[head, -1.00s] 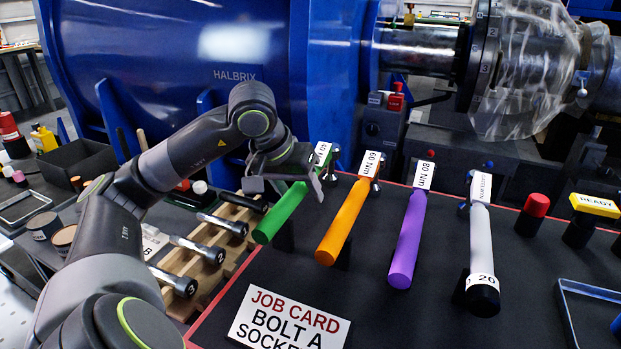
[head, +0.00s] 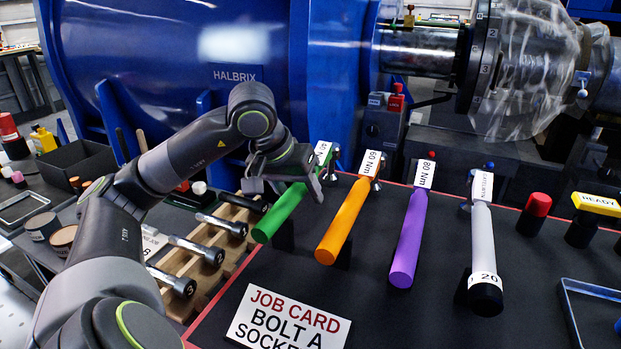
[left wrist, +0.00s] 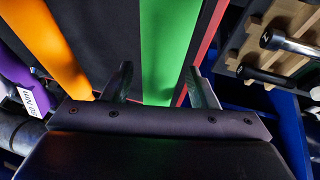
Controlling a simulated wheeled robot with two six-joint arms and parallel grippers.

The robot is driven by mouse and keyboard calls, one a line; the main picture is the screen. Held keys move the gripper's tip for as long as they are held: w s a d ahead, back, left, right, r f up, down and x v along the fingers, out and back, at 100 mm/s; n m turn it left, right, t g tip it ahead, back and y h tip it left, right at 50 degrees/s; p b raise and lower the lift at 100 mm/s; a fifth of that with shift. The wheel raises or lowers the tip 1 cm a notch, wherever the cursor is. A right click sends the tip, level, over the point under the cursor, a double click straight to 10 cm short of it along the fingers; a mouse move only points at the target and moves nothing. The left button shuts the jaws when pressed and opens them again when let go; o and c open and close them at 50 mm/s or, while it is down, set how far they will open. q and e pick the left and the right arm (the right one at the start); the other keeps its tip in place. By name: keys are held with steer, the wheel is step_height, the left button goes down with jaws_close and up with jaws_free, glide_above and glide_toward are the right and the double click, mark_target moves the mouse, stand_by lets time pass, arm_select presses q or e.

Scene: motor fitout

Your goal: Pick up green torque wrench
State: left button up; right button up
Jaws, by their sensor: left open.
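The green torque wrench (head: 281,212) lies at the left of a row of wrenches on the dark bench, its far end near a white label. My left gripper (head: 290,191) is over the upper part of its green handle. In the left wrist view the green handle (left wrist: 168,45) runs between the two fingers of the open left gripper (left wrist: 160,85). The picture does not show clearly whether the fingers touch it. My right gripper is not in view.
An orange wrench (head: 343,220), a purple wrench (head: 408,240) and a grey wrench (head: 483,245) lie to the right. A wooden rack (head: 203,262) with sockets stands left. A job card (head: 287,318) lies in front.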

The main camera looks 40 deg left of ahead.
arm_select(q)
steer(key=c, duration=0.4)
jaws_close()
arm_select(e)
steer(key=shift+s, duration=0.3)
arm_select(q)
steer(key=shift+r, duration=0.1)
